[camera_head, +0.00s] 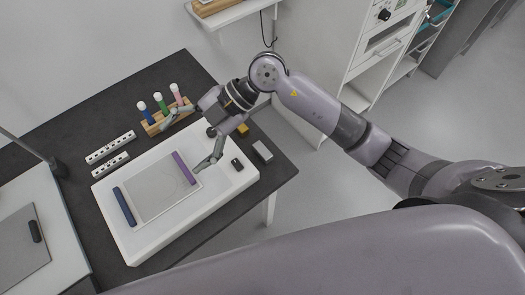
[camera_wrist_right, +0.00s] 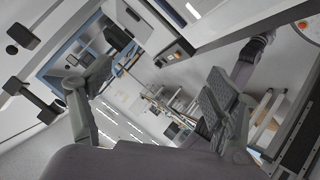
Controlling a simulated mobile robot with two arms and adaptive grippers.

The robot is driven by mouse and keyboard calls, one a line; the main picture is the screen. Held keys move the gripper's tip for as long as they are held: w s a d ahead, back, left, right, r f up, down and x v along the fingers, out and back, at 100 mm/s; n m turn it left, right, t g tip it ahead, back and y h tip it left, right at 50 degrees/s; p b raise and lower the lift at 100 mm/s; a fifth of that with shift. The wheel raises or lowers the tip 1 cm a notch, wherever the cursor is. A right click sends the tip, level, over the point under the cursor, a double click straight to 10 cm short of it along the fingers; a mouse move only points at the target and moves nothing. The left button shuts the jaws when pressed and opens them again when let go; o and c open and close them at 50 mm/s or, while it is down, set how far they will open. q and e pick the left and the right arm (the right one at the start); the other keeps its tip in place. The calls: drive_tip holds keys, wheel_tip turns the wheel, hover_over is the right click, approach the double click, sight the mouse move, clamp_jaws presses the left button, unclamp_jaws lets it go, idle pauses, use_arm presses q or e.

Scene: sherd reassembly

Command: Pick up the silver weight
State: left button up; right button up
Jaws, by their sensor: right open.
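A small grey block (camera_head: 263,151), which looks like the silver weight, lies on the dark table at its right side, just off the corner of the white board. My right gripper (camera_head: 181,148) is over the white board, to the left of the block and apart from it. Its two fingers are spread wide with nothing between them. In the right wrist view the open gripper (camera_wrist_right: 158,95) also shows empty, with the room beyond and no weight that I can make out. My left gripper is in neither view.
The white board (camera_head: 143,247) bears a sheet with a blue bar (camera_head: 124,206) and a purple bar (camera_head: 184,168). A small black item (camera_head: 237,164) and a yellow block (camera_head: 242,128) are near the grey block. A wooden rack (camera_head: 153,127) holds coloured tubes.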

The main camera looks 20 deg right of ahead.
drive_tip(key=w+d+f+m+h, duration=0.25)
drive_tip(key=d+f+h, duration=0.3)
drive_tip(key=d, duration=0.35)
drive_tip(key=m+t+h+p, duration=0.1)
drive_tip(key=m+h+p, duration=0.1)
drive_tip(key=h, duration=0.4)
hover_over(263, 150)
wheel_tip(263, 150, down, 10)
drive_tip(key=shift+w+a+f, duration=0.1)
drive_tip(key=shift+a, duration=0.05)
drive_tip(key=shift+f, duration=0.5)
wheel_tip(263, 150, down, 4)
drive_tip(key=shift+f+p, duration=0.15)
drive_tip(key=shift+p, duration=0.4)
drive_tip(key=shift+f, duration=0.45)
drive_tip(key=c, duration=1.6)
drive_tip(key=shift+o, duration=0.2)
drive_tip(key=shift+r, duration=0.1)
